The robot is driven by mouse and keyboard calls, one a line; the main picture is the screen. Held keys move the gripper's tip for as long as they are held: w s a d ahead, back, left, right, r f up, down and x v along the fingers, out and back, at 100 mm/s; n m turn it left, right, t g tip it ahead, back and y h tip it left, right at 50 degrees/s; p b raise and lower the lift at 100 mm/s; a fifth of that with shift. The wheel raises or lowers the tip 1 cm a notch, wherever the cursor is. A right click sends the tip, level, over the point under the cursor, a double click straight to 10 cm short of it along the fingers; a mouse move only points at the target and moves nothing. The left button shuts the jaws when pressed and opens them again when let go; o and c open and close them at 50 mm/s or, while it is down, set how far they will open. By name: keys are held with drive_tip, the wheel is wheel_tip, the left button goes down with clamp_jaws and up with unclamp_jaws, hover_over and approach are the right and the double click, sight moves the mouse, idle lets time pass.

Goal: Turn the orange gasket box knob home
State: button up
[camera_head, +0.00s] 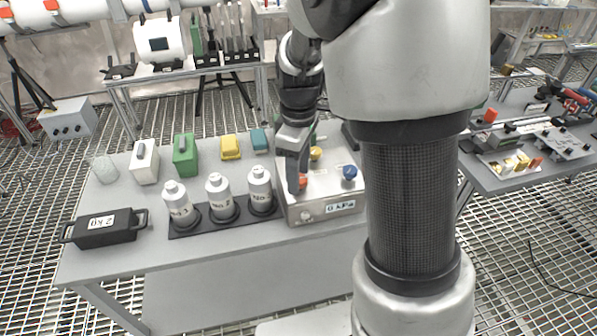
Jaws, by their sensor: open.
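A grey metal box (318,207) with a "0 kPa" label stands on the table, right of its middle. The knob's turn angle is not readable.
Several white bottles (221,196) stand in a dark rack just left of the box. A black 2 kg weight (107,228) lies at the left front. Green (185,156), yellow (230,147) and teal blocks (260,139) line the back. My arm hides the box's right rear.

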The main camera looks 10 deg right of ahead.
drive_tip(key=c, duration=1.1)
drive_tip(key=shift+o, duration=0.2)
